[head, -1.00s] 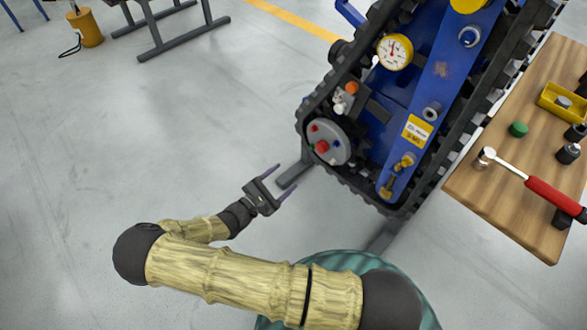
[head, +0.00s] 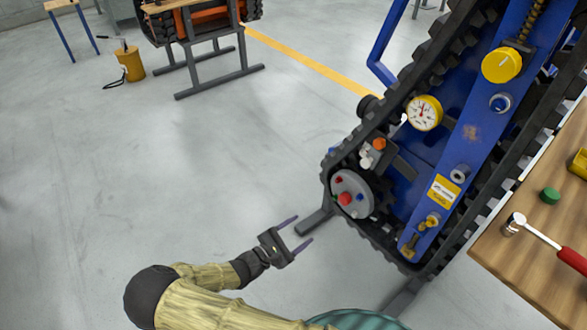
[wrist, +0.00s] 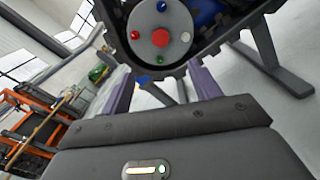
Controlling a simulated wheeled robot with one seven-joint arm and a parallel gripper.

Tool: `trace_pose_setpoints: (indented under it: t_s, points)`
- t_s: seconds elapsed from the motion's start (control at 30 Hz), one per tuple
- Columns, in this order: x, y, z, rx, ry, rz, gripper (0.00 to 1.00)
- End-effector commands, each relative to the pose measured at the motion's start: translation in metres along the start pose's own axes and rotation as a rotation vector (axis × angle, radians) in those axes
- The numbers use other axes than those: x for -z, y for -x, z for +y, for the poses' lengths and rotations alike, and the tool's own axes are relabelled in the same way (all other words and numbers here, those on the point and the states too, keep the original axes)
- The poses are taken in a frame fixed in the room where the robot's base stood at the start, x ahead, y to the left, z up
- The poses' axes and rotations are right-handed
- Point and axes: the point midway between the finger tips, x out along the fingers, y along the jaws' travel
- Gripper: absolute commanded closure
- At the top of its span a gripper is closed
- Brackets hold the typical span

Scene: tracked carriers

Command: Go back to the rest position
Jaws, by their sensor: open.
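My gripper (head: 297,235) is open and empty, with its two purple fingers apart. In the head view it is at the lower middle, left of and below the blue tracked carrier (head: 402,165). The fingers point toward the carrier's lower end and its grey disc (head: 353,194) with coloured knobs. No contact shows. In the wrist view the fingers (wrist: 165,90) frame the floor and stand below the disc (wrist: 158,22), which has a red centre and red, green, blue and white knobs.
A dark metal stand (head: 219,76) and a yellow canister (head: 131,64) are at the back left. The floor at left is clear.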

Motion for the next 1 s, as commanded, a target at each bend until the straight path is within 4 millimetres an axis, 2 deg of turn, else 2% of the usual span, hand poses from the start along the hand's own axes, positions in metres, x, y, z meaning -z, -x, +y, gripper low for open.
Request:
trace_pose_setpoints:
  t_s: [0.27,0.5,0.7,1.0]
  points:
    - [-0.006,-0.006,-0.006,0.068,-0.016,0.01,0.38]
    - [-0.037,-0.025,-0.039,0.424,-0.111,0.067,0.38]
    - [-0.066,-0.028,-0.062,0.748,-0.242,0.141,0.38]
    - [-0.112,-0.021,-0.071,1.146,-0.503,0.261,0.38]
